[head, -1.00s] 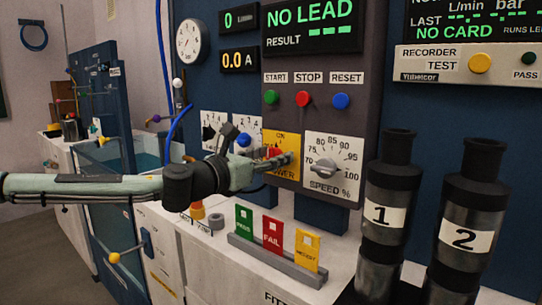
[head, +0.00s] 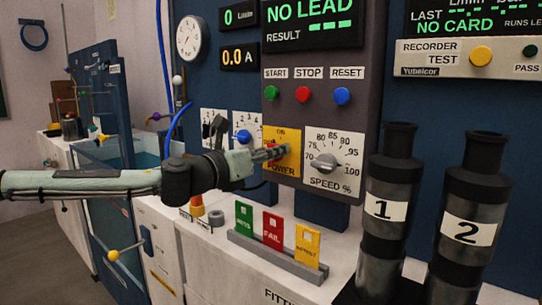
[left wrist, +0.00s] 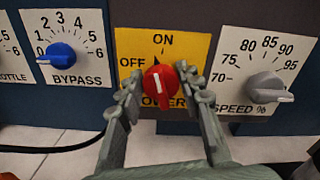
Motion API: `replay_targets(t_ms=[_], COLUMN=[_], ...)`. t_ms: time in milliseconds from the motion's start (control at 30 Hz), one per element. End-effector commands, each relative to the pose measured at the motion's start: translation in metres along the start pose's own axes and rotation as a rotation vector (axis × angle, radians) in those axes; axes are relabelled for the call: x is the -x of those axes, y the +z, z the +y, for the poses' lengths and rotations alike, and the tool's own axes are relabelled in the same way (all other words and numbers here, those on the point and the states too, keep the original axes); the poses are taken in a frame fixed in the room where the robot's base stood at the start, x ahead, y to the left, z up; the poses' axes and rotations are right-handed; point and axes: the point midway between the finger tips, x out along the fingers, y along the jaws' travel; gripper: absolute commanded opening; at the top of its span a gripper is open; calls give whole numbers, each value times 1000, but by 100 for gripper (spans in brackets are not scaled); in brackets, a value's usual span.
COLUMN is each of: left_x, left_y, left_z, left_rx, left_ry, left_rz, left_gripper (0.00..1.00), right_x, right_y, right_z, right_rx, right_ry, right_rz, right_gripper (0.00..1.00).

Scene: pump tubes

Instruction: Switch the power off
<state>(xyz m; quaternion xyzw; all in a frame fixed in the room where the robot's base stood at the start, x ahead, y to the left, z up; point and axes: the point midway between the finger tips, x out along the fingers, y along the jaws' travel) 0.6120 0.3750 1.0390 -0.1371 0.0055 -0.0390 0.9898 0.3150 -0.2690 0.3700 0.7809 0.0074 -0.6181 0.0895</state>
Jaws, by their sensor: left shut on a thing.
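The red power knob (left wrist: 165,87) sits on a yellow plate (left wrist: 191,45) marked OFF at left and ON at top. Its white mark points roughly up, towards ON. My left gripper (left wrist: 163,92) is shut on the red knob, with a finger on each side, in the left wrist view. In the head view my left gripper (head: 272,153) reaches in from the left to the yellow plate (head: 284,167) and hides part of the knob. The lower lettering of the plate is partly covered by the fingers and knob. My right gripper is not in view.
The blue bypass knob (left wrist: 62,56) is left of the power plate, the grey speed knob (left wrist: 267,87) right. Red stop button (head: 303,94) is above. Green, red and yellow cards (head: 272,230) stand below. Black cylinders 1 (head: 388,175) and 2 (head: 478,200) stand right.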

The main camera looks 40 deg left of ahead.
Motion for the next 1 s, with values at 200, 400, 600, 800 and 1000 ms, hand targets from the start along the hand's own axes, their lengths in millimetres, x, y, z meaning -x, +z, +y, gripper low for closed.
replay_targets(t_ms=[200,400,600,800,1000], left_x=[0,0,0,0,0], left_y=[-1,-2,-2,-3,-3], left_z=[2,2,3,4,5], left_rx=[204,395,586,776,959], left_ry=[0,0,-1,-1,-1], left_rz=[-3,-3,-2,-2,-2], left_gripper=[6,6,6,6,6], right_x=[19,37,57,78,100], right_y=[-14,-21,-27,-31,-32], right_z=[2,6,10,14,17], right_rx=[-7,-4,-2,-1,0], right_ry=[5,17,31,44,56], right_rz=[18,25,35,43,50], right_gripper=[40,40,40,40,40])
